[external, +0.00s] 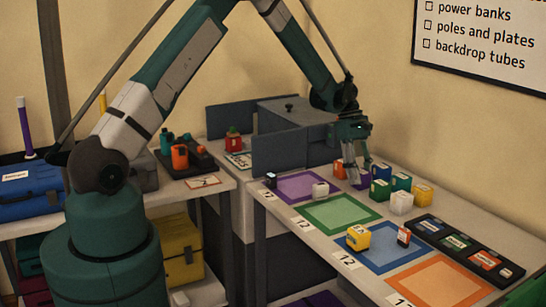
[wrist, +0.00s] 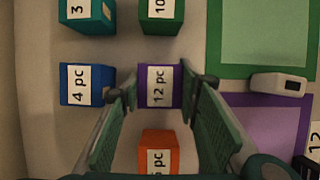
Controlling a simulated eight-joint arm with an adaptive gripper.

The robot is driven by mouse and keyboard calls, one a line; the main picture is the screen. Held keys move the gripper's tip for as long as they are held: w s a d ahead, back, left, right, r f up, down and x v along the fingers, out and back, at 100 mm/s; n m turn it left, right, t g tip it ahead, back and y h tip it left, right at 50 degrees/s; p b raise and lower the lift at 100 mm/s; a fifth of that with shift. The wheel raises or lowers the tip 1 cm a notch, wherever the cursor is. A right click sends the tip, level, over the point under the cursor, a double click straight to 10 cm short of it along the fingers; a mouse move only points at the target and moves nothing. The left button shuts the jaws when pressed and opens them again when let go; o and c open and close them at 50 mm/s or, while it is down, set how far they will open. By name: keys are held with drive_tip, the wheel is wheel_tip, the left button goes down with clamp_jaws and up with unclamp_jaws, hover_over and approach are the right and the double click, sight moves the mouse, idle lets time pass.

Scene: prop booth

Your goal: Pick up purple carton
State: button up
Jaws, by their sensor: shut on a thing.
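The purple carton (wrist: 158,88), labelled "12 pc", stands between the fingertips of my gripper (wrist: 159,92) in the wrist view. The fingers are shut on its two sides. In the external view my gripper (external: 360,178) points down among the small cartons on the right table, and the purple carton is mostly hidden by the fingers there. I cannot tell whether the carton is clear of the table.
An orange carton (wrist: 157,152), a blue carton (wrist: 87,84), a teal carton (wrist: 88,16) and a green carton (wrist: 160,15) stand close around. A white item (wrist: 278,84) lies near the purple-edged square (wrist: 262,125). Coloured squares such as the green one (external: 342,213) lie further along.

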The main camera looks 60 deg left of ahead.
sight(361, 171)
drive_tip(key=shift+r, duration=4.95)
drive_tip(key=shift+s+a, duration=0.1)
